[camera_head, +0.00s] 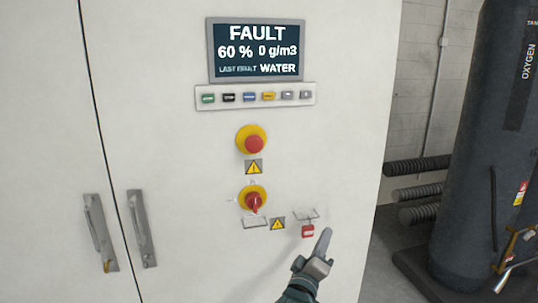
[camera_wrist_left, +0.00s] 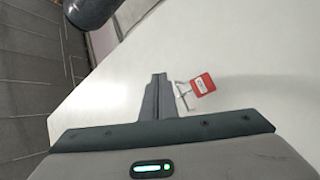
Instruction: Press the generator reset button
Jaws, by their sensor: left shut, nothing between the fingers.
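A white cabinet carries a display (camera_head: 257,50) reading FAULT, 60 %, 0 g/m3, LAST FAULT WATER. Below it is a strip (camera_head: 201,101) with a row of small buttons: green, black, blue (camera_head: 250,97), yellow and two grey. Their labels are too small to read, so I cannot tell which is reset. My left gripper (camera_head: 325,238) is shut and empty, low in front of the cabinet, below and right of the button strip and apart from it. In the left wrist view its closed fingers (camera_wrist_left: 158,85) point along the cabinet face. My right gripper is not in view.
A red emergency stop (camera_head: 254,144) and a red rotary switch (camera_head: 254,203) sit below the strip. A red padlock tag (camera_head: 307,231) hangs close beside my left fingers; it also shows in the wrist view (camera_wrist_left: 203,84). A dark oxygen tank (camera_head: 470,170) stands right. Door handles (camera_head: 142,228) are left.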

